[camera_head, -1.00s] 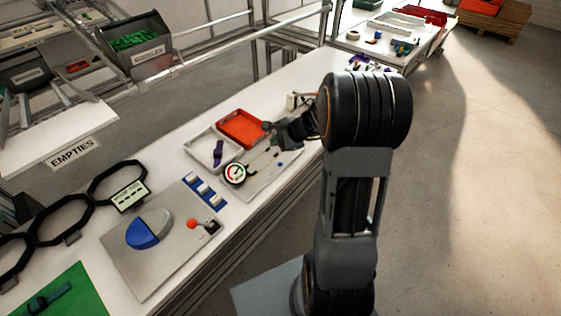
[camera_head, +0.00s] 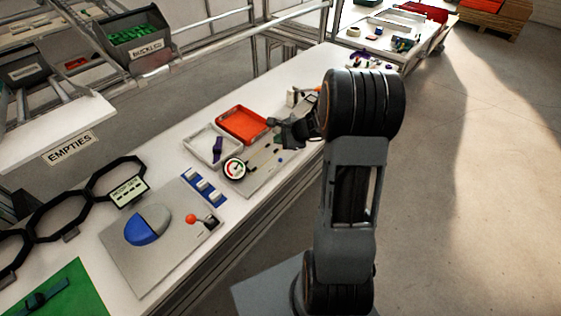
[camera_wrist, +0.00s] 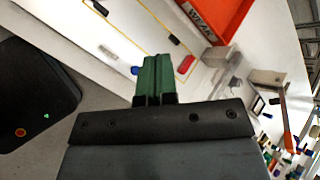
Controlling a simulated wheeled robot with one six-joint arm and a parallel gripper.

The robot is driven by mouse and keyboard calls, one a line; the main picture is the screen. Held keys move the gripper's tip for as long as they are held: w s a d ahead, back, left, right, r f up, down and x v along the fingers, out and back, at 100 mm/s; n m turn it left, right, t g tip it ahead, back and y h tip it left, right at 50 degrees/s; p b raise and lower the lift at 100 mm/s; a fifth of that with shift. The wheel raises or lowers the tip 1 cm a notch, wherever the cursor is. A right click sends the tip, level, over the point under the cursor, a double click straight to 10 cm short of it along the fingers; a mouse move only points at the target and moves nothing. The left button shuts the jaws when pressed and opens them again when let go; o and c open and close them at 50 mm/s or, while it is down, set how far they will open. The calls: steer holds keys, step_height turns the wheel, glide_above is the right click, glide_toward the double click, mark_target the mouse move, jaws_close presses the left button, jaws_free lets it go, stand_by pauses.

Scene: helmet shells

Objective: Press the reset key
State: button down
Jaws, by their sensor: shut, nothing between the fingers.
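My gripper (camera_head: 279,138) is shut and empty, above the far part of the bench's right-hand panel in the head view. Its green fingertips (camera_wrist: 157,72) are together in the wrist view. Beyond them in that view are a small blue knob (camera_wrist: 136,71) and a red block (camera_wrist: 185,65). Any key markings are too small to read, so I cannot tell which is the reset key.
A dial gauge (camera_head: 235,169) stands on the right-hand panel. An orange-red tray (camera_head: 243,125) and a white tray (camera_head: 195,146) lie behind. A blue-and-grey dome (camera_head: 147,226) and a red-knobbed lever (camera_head: 192,219) are on the nearer panel. Black rings (camera_head: 119,179) line the left.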

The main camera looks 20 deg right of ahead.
steer(key=b, duration=0.4)
glide_above(280, 160)
step_height(280, 160, down, 6)
steer(key=shift+s+r, duration=0.1)
steer(key=shift+f+b, duration=0.5)
steer(key=shift+b, duration=0.05)
steer(key=shift+f+b, duration=0.75)
steer(key=shift+b, duration=0.2)
stand_by(1.9)
steer(key=shift+r, duration=0.2)
steer(key=shift+r+p, duration=0.5)
steer(key=shift+r, duration=0.1)
steer(key=shift+r+p, duration=1.9)
steer(key=shift+r, duration=0.6)
